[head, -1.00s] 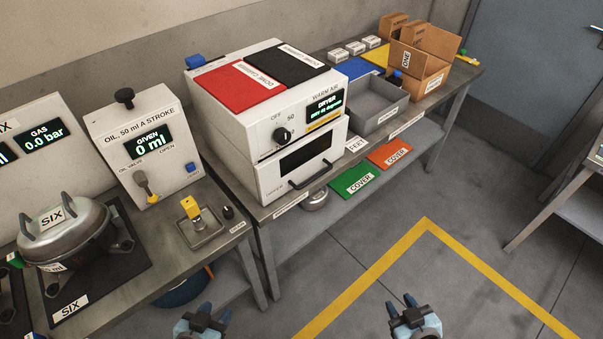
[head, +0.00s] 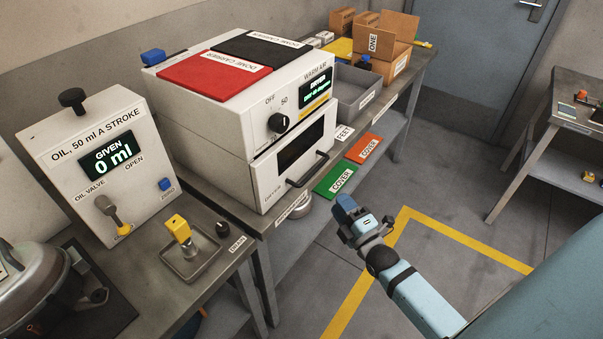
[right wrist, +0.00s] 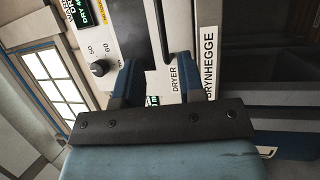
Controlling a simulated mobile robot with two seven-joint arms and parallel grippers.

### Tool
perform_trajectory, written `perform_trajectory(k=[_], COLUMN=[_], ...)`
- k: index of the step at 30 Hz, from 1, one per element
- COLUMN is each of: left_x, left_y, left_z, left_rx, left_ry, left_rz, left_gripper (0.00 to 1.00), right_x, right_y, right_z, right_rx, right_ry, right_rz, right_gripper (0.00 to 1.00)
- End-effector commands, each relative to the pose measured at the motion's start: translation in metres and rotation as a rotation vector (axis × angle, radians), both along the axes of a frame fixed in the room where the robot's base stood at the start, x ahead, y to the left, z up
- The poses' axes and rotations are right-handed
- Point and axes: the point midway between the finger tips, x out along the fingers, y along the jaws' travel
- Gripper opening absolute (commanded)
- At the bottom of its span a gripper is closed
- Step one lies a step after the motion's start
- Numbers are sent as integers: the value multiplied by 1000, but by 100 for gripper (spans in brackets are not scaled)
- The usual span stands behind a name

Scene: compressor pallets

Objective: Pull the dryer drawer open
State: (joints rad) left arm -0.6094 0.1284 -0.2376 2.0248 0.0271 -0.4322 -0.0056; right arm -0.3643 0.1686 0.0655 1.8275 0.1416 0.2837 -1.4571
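The dryer (head: 230,140) is a white box on the bench. Its drawer (head: 268,190) has a dark window and a black bar handle (head: 308,170) on the front. My left gripper is not in view.
A grey tray (head: 374,103) and cardboard boxes (head: 394,60) stand beyond the dryer. The oil machine (head: 95,160) and a small metal tray with a yellow-topped part (head: 180,235) are to the left. Green (head: 336,180) and orange covers (head: 364,148) lie on the shelf below. The floor in front is open.

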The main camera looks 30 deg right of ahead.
Motion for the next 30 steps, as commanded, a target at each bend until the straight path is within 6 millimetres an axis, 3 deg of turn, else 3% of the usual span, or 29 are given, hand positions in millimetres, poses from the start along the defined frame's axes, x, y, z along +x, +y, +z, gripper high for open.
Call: perform_trajectory(k=[16, 21, 30], left_x=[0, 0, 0], left_y=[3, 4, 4], left_z=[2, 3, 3], left_rx=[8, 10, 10], left_ry=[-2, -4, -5], left_rz=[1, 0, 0], left_gripper=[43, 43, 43], right_x=[105, 121, 125], right_y=[0, 0, 0], right_z=[21, 23, 23], right_rx=[3, 2, 3], right_ry=[0, 2, 2], right_rz=[3, 1, 2], right_gripper=[36, 36, 36])
